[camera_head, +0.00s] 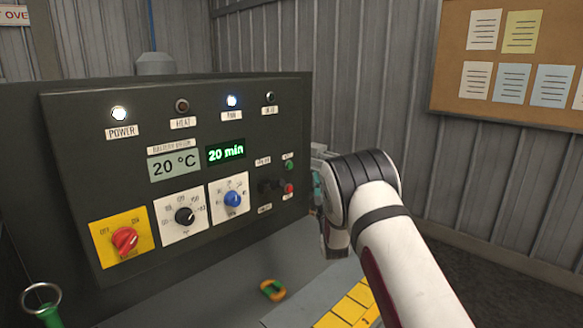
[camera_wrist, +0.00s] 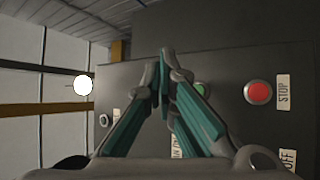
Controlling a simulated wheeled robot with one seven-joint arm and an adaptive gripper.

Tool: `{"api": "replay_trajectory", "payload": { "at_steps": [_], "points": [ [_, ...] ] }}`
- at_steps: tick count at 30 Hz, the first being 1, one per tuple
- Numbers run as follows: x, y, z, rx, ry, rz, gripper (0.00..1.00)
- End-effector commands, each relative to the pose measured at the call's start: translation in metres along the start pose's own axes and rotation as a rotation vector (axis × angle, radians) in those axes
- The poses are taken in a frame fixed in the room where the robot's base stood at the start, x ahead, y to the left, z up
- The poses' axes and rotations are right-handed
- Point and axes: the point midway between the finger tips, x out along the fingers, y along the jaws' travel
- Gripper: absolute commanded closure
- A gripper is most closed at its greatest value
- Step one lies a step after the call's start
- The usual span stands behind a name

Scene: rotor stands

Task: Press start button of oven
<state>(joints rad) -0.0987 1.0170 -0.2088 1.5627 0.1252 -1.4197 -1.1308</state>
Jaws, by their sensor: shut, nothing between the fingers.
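The oven control panel (camera_head: 75,180) is dark grey and fills the left half of the head view. The green start button (camera_head: 289,165) sits at its right edge, above the red stop button (camera_head: 288,188). In the wrist view the green button (camera_wrist: 201,88) is partly hidden behind my right finger, and the red button (camera_wrist: 258,92) shows beside its STOP label. My gripper (camera_wrist: 163,66) is shut and empty, its teal-padded fingers converging in front of the panel. In the head view my gripper (camera_head: 318,190) is at the panel's right edge, mostly hidden by my arm. I cannot tell whether it touches.
The panel also carries a red power switch (camera_head: 125,241), a black dial (camera_head: 185,216), a blue dial (camera_head: 232,199) and a green "20 min" display (camera_head: 226,152). The power and fan lamps are lit. A green-and-orange object (camera_head: 272,290) lies on the grey surface below.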

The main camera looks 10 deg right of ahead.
Motion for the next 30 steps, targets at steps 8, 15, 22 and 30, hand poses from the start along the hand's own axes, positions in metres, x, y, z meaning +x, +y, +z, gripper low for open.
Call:
{"api": "replay_trajectory", "payload": {
  "at_steps": [8,15,22,30],
  "points": [
    [0.013,-0.011,-0.009,0.003,0.0,0.0,1.0],
    [0.036,-0.028,-0.024,0.003,0.0,0.001,1.0],
    [0.054,-0.041,-0.038,0.002,0.001,0.0,1.0],
    [0.061,-0.045,-0.044,0.001,-0.001,0.0,1.0]
  ]
}}
